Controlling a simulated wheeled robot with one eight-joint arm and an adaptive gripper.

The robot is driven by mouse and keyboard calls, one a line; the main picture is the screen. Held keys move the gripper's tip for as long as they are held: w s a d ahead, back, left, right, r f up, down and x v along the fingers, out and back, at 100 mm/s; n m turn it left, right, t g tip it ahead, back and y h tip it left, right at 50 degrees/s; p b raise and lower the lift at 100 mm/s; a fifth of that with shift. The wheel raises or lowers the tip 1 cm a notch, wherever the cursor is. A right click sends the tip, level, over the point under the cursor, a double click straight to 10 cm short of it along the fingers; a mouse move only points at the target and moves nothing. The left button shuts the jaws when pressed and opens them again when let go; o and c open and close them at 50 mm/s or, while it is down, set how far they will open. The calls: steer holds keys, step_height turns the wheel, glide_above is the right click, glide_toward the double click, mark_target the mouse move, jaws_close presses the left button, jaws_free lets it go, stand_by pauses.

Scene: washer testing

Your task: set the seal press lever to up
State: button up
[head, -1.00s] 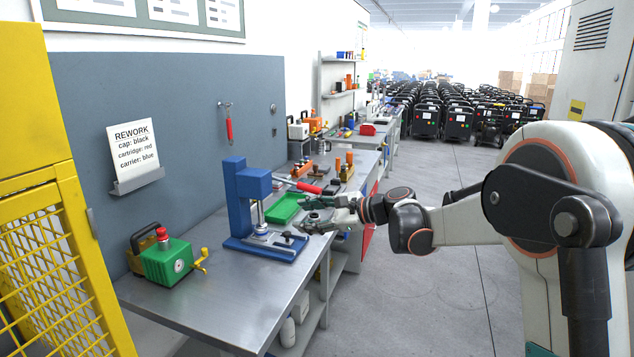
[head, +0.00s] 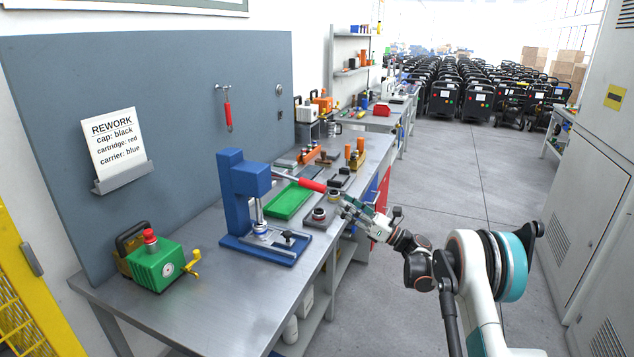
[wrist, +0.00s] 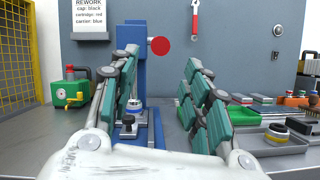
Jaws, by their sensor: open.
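The blue seal press (head: 236,200) stands on the steel bench. Its lever (head: 313,185), a metal rod with a red grip, sticks out from the press head toward the aisle, roughly level. In the wrist view the red grip (wrist: 160,45) shows end-on as a disc beside the top of the blue column (wrist: 137,70). My gripper (head: 345,204) is at the bench's aisle edge, just beyond the grip's end and a little below it. In the wrist view its green-padded fingers (wrist: 160,72) are spread, with the red disc between them, nearer the left finger. Nothing is held.
A green box (head: 155,263) with a red button and yellow crank stands left of the press. A green tray (head: 290,200) and small round parts (head: 319,214) lie right of it, near my gripper. A grey panel (head: 180,100) rises behind. The front left of the bench is clear.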

mark_target(312, 184)
steer(key=b+x, duration=0.3)
steer(key=x, duration=1)
steer(key=shift+w+a+r, duration=0.1)
steer(key=shift+a+r, duration=0.05)
steer(key=shift+a, duration=0.15)
jaws_close()
